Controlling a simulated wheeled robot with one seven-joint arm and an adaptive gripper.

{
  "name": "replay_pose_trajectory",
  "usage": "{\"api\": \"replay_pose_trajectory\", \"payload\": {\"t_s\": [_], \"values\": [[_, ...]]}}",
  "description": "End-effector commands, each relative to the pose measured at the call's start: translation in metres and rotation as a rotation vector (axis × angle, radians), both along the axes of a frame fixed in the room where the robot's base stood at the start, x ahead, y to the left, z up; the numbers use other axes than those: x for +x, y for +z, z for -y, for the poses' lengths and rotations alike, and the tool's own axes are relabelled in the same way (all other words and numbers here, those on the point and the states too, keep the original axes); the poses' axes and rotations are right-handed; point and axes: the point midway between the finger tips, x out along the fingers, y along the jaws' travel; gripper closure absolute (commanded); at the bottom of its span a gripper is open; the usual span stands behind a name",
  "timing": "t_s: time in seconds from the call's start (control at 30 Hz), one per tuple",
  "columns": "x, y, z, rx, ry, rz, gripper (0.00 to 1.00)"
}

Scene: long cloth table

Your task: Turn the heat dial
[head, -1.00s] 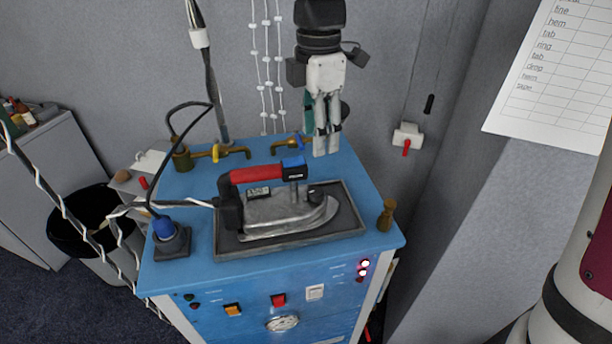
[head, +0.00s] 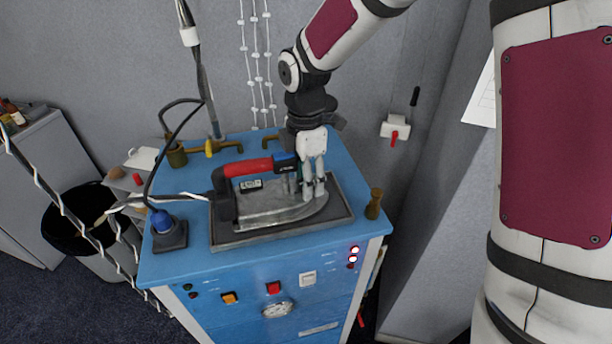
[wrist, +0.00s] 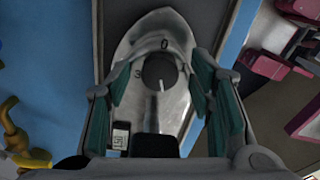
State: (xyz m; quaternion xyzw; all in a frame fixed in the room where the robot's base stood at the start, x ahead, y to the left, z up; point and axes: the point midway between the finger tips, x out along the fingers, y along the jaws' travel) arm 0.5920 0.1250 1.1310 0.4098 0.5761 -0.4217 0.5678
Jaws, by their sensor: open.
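The heat dial (wrist: 159,72) is a round dark knob on the silver iron (wrist: 150,32), shown in the wrist view. The marks 3, 0 and 1 show around it, and its pale line points toward the picture's bottom. My gripper (wrist: 160,73) is open, with one teal-padded finger on each side of the dial. No contact with the dial shows. In the head view my gripper (head: 314,192) reaches down to the iron (head: 270,210) near its nose and hides the dial there. The iron lies flat, its red handle (head: 250,167) on top.
The iron rests on a grey tray (head: 338,214) on a blue station (head: 190,265) with front switches and a gauge. A brass fitting (head: 374,204) stands right of the tray. Brass valves stand behind. A cable rises at the left.

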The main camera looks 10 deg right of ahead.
Motion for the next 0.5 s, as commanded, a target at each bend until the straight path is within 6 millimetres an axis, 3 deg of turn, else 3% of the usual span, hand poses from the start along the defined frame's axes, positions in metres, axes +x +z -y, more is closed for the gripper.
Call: {"api": "replay_pose_trajectory", "payload": {"t_s": [0.17, 0.37, 0.5], "values": [[0.0001, 0.0001, 0.0000, 0.000, 0.000, 0.000, 0.51], [0.0001, 0.0003, 0.0000, 0.000, 0.000, 0.000, 0.97], [0.0000, 0.0003, 0.0000, 0.000, -0.003, 0.000, 1.00]]}}
